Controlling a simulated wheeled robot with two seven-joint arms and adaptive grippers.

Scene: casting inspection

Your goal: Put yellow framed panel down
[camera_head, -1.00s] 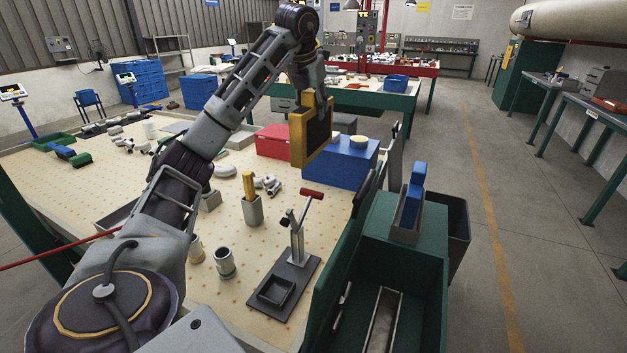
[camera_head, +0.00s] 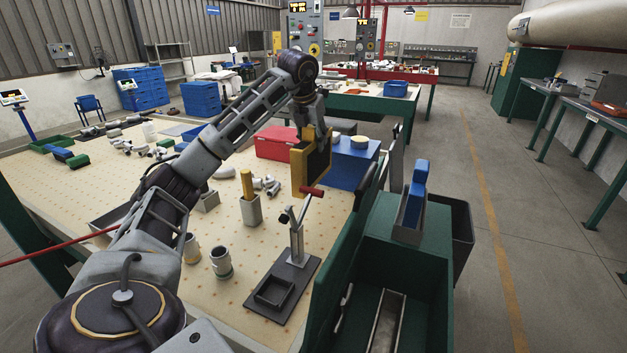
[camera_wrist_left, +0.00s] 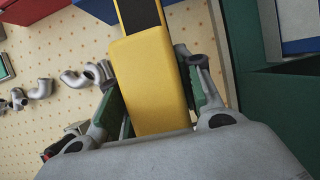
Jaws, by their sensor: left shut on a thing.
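The yellow framed panel (camera_head: 311,163) has a dark face and stands upright in my left gripper (camera_head: 311,122), which is shut on its upper edge. In the head view the panel is in front of the blue box and behind the red-handled stand. In the left wrist view the panel's yellow edge (camera_wrist_left: 152,80) lies between the two fingers of my left gripper (camera_wrist_left: 160,105). I cannot tell whether its lower edge touches the table. The perforated table top (camera_head: 60,200) is below. My right gripper is not in view.
A blue box (camera_head: 352,170) and a red box (camera_head: 278,143) stand behind the panel. A red-handled stand (camera_head: 297,240) is in front, near a grey cup with a yellow object (camera_head: 250,208). Pipe fittings (camera_head: 266,185) lie to the left. A green cabinet (camera_head: 430,265) borders the right.

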